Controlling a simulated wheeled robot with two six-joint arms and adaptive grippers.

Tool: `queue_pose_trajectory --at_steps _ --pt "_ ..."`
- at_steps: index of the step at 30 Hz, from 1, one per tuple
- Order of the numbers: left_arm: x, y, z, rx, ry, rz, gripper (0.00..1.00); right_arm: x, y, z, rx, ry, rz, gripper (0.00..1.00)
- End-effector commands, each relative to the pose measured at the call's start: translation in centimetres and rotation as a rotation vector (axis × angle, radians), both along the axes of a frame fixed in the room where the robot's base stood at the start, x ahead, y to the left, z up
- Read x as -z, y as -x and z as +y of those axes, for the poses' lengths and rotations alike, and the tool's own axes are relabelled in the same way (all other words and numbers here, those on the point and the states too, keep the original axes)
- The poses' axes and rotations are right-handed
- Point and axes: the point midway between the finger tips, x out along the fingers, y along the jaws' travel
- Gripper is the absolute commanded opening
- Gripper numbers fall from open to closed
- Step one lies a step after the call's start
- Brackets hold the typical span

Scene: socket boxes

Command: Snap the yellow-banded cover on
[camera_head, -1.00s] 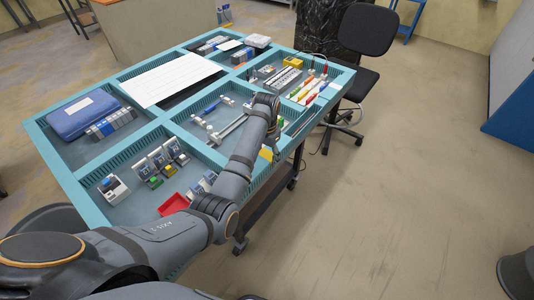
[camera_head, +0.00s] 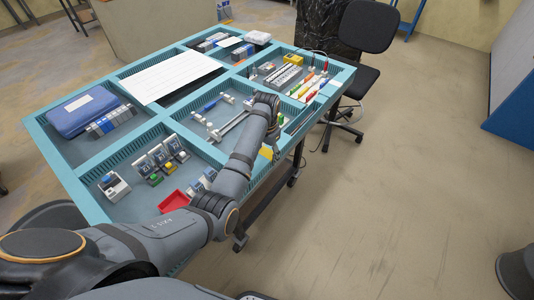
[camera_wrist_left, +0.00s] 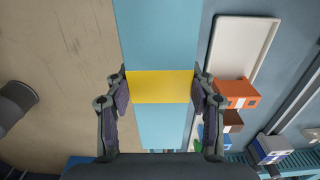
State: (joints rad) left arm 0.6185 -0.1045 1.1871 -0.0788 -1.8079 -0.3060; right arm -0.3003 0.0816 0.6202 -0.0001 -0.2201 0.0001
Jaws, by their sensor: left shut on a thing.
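My left gripper (camera_wrist_left: 160,88) is shut on a flat yellow piece (camera_wrist_left: 160,87), which spans between the two fingertips in the left wrist view. The piece is probably the yellow-banded cover, but only its yellow face shows clearly. A teal table rim lies behind it. In the head view a small yellow patch (camera_head: 266,152) shows below my left wrist, near the table's right edge; the fingers there are mostly hidden. Several grey-and-white socket boxes (camera_head: 160,157) stand in the near left compartment, with small green and yellow parts before them. Another box (camera_head: 113,186) stands apart at the left. My right gripper is not in view.
The teal table (camera_head: 70,185) is divided into compartments by raised rims. A red tray (camera_head: 173,201) lies near my left arm. A blue case (camera_head: 83,110), a white sheet (camera_head: 170,77) and a yellow box (camera_head: 293,60) lie farther off. A black chair (camera_head: 365,45) stands beyond the table.

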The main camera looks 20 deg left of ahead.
Motion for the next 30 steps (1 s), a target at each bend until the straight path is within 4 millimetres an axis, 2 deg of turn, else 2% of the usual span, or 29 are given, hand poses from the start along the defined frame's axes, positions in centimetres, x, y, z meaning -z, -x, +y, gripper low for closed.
queue_pose_trajectory --at_steps 12,13,18,26,30 --pt "0.70 0.12 0.02 0.000 0.000 0.004 0.00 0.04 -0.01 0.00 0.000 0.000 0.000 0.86" --pt "0.71 0.12 0.02 0.000 0.000 0.004 0.58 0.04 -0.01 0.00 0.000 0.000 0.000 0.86" --pt "0.69 0.10 0.00 0.000 0.000 0.004 0.81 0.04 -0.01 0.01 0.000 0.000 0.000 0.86" --pt "0.64 0.09 -0.01 0.000 0.000 0.003 0.83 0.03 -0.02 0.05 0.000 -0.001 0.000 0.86" --pt "0.62 0.06 0.00 0.000 0.000 0.003 1.00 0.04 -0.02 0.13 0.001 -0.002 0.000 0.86"
